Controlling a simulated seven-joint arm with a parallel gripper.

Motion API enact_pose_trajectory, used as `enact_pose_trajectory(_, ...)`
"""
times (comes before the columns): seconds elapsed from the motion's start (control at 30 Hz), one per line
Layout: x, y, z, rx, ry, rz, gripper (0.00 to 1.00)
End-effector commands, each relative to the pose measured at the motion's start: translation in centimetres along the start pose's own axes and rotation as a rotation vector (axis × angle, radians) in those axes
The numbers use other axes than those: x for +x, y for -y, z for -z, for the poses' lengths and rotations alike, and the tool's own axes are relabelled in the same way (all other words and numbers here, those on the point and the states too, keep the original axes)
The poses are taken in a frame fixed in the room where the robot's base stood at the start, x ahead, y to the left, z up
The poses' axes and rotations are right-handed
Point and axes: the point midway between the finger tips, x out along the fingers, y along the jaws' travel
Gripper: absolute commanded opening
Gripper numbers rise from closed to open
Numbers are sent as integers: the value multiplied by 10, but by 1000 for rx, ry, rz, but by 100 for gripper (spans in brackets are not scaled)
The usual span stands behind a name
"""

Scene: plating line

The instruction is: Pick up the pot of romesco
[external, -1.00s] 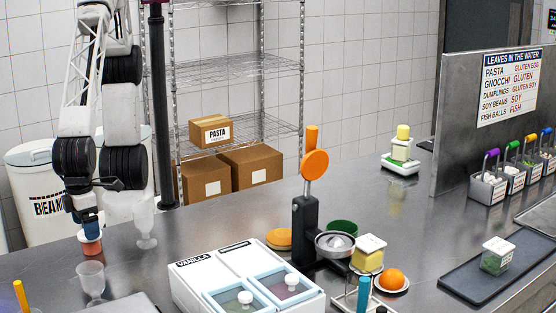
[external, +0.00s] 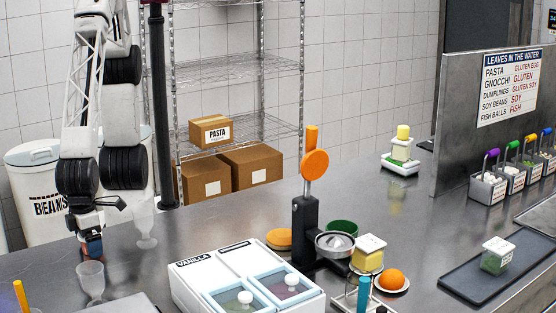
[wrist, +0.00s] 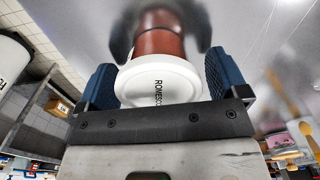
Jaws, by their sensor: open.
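The blue fingers of my gripper (wrist: 160,84) stand on either side of the lid, open, with a visible gap at the right. In the external view my gripper (external: 92,243) is low over the counter at the left. Its fingers cover most of the pot there, so contact with the pot cannot be told from that side.
An empty clear glass (external: 91,280) stands just in front of my gripper, and another (external: 145,225) stands just to the right behind it. A white VANILLA container (external: 195,275) is farther right. An orange-handled tool (external: 315,165) rises mid-counter.

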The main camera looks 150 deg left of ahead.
Motion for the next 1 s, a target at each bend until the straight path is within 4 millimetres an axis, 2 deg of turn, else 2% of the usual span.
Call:
enact_pose_trajectory(0.53,0,0,0,0,0,0,91)
enact_pose_trajectory(0.83,0,0,0,0,0,0,45)
enact_pose_trajectory(1.0,0,0,0,0,0,0,45)
